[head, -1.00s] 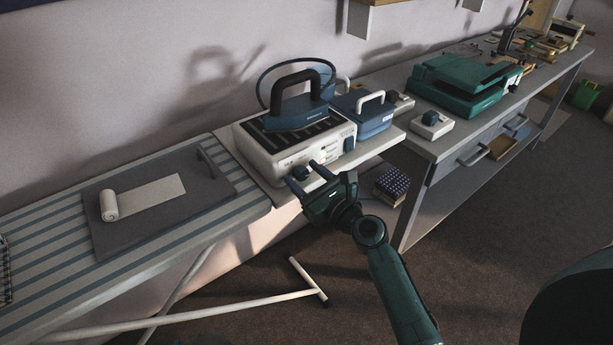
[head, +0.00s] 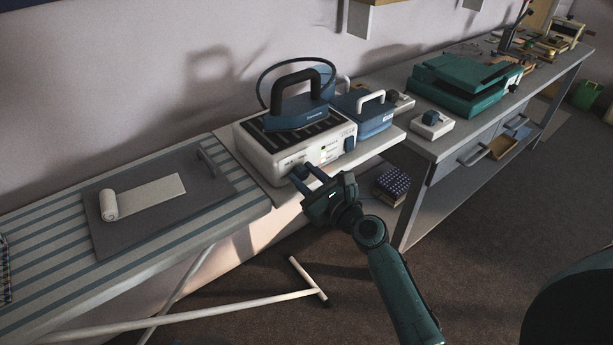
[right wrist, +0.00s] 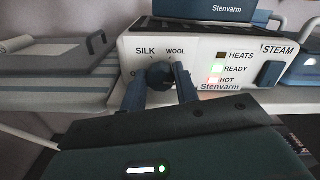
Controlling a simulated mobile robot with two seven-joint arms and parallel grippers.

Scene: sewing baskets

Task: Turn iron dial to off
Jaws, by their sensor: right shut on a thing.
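The iron station (head: 283,160) is a white box with a blue and black iron (head: 298,106) resting on its ribbed top. Its dark round dial (right wrist: 159,75) is on the front face at the left, with SILK and WOOL printed above it. Another label to the left is mostly hidden by a finger. My right gripper (right wrist: 160,88) is shut on the dial, one finger on each side; it also shows in the head view (head: 304,177). I cannot tell where the dial points. My left gripper is not in view.
READY glows green and HOT glows red; HEATS looks dim. A blue STEAM switch (right wrist: 268,75) sits at the right of the panel. A striped ironing board (head: 60,230) with a grey mat (head: 125,220) is at left. A blue box (head: 375,125) stands right.

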